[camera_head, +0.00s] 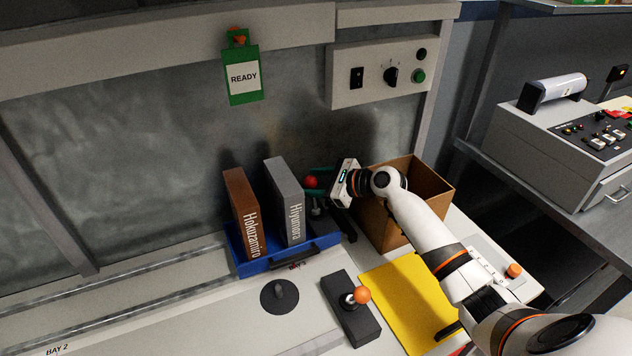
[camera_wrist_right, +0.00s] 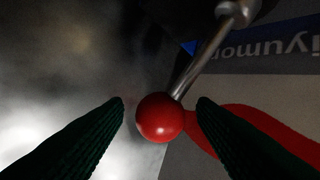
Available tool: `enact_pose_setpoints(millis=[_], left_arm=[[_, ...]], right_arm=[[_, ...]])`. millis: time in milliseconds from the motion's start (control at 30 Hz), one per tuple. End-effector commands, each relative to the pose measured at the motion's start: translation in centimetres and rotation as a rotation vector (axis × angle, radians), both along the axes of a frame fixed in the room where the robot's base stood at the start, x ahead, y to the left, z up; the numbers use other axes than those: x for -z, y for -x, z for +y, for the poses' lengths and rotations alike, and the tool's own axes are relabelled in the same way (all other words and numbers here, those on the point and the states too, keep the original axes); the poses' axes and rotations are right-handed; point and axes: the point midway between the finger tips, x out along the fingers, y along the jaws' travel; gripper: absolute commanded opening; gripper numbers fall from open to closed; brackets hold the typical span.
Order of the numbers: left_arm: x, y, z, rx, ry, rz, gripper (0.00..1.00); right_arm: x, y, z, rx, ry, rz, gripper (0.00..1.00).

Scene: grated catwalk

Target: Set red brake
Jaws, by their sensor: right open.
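The red brake is a lever with a red ball knob (camera_head: 311,181), standing behind and to the right of the grey "Hiyumora" box. In the right wrist view the red knob (camera_wrist_right: 160,118) sits on a metal rod (camera_wrist_right: 203,58) between the two dark green fingers. My right gripper (camera_head: 318,180) is open around the knob, with a gap showing on the left side and the right finger close to it. My left gripper is not in view.
A blue tray (camera_head: 250,266) holds a brown box (camera_head: 240,208) and the grey box (camera_head: 284,200) left of the lever. An open cardboard box (camera_head: 425,182) stands right. An orange-knobbed lever (camera_head: 361,295) and yellow sheet (camera_head: 405,300) are in front.

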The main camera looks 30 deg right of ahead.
Motion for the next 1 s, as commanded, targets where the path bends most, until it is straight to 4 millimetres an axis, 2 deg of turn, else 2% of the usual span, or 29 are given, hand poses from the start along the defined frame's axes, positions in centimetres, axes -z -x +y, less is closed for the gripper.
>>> enact_pose_setpoints(millis=[33, 200, 300, 567, 767, 1000], left_arm=[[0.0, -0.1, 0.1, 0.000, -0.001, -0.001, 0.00], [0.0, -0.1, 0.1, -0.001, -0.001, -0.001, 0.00], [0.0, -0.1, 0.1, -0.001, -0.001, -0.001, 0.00], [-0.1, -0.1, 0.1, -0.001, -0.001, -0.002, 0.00], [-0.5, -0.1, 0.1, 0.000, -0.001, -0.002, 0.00], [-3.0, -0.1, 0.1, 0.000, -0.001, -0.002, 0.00]], right_arm=[[0.0, 0.0, 0.0, 0.000, 0.000, 0.000, 0.48], [0.0, 0.0, 0.0, 0.000, 0.000, 0.000, 0.21], [0.0, 0.0, 0.0, 0.000, 0.000, 0.000, 0.08], [-0.1, 0.3, 0.1, 0.000, -0.001, -0.031, 0.08], [-0.2, 1.2, 0.1, 0.002, 0.001, -0.126, 0.08], [-0.7, 2.8, 0.2, -0.001, 0.005, -0.119, 0.08]])
